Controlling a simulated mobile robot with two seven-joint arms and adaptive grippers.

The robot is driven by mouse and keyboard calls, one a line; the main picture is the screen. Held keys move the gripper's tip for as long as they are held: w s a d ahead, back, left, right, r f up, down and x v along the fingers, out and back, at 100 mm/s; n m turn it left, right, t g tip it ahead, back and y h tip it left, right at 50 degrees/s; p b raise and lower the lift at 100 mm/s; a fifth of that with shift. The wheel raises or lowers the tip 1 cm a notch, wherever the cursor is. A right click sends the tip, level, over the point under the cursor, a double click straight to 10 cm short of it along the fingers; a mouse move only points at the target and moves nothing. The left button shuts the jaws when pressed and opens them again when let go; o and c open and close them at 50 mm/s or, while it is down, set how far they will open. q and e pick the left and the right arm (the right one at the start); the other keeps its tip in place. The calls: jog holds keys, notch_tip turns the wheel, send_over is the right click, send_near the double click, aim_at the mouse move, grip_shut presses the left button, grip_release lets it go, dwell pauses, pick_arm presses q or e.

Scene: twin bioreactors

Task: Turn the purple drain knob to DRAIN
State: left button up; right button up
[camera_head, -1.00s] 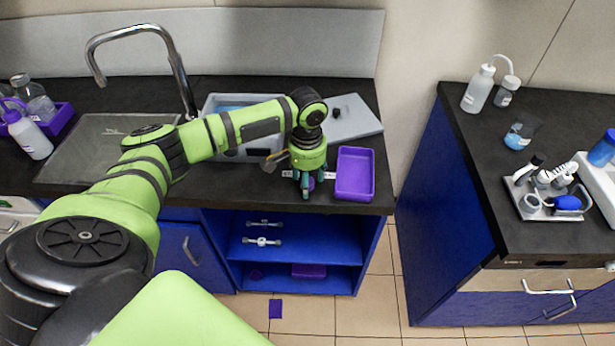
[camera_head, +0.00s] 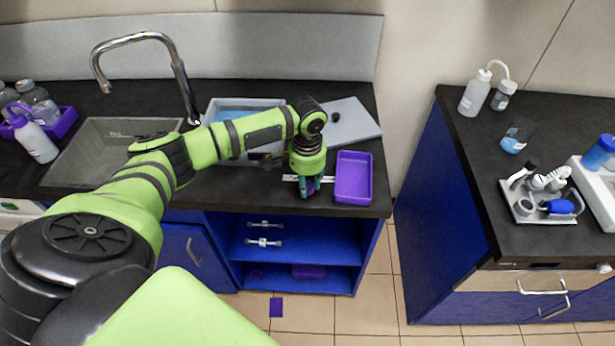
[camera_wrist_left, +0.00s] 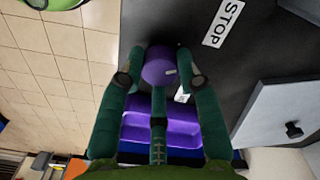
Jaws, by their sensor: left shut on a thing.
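The purple drain knob (camera_wrist_left: 157,70) sits on the dark counter in the left wrist view, with a small pale mark on its face. My left gripper (camera_wrist_left: 158,82) is shut on it, with green fingers on both sides of the knob. In the head view, my left gripper (camera_head: 305,190) points down at the front edge of the counter and covers most of the knob. A white STOP label (camera_wrist_left: 223,22) is readable beyond the knob in the wrist view. Another white label (camera_wrist_left: 182,94) is mostly hidden by a finger. My right gripper is not in view.
A purple tray (camera_head: 370,178) stands just right of the gripper. A grey bin (camera_head: 213,105) with blue contents and a flat grey board (camera_head: 352,122) lie behind it. The sink (camera_head: 95,150) is to the left. Open blue shelves (camera_head: 290,252) are below.

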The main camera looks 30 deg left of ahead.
pick_arm(q)
jog(key=m+p, duration=0.2)
jog(key=m, duration=0.1)
jog(key=shift+s+r+m, duration=0.1)
jog(key=shift+m, duration=0.3)
jog(key=m+p, duration=0.1)
jog(key=m, duration=0.2)
jog(key=shift+m+p, duration=0.3)
jog(key=m, duration=0.3)
jog(key=shift+m+p, duration=0.3)
jog(key=shift+p, duration=0.05)
jog(key=shift+m, duration=2)
jog(key=o, duration=1.1)
jog(key=shift+o, duration=0.2)
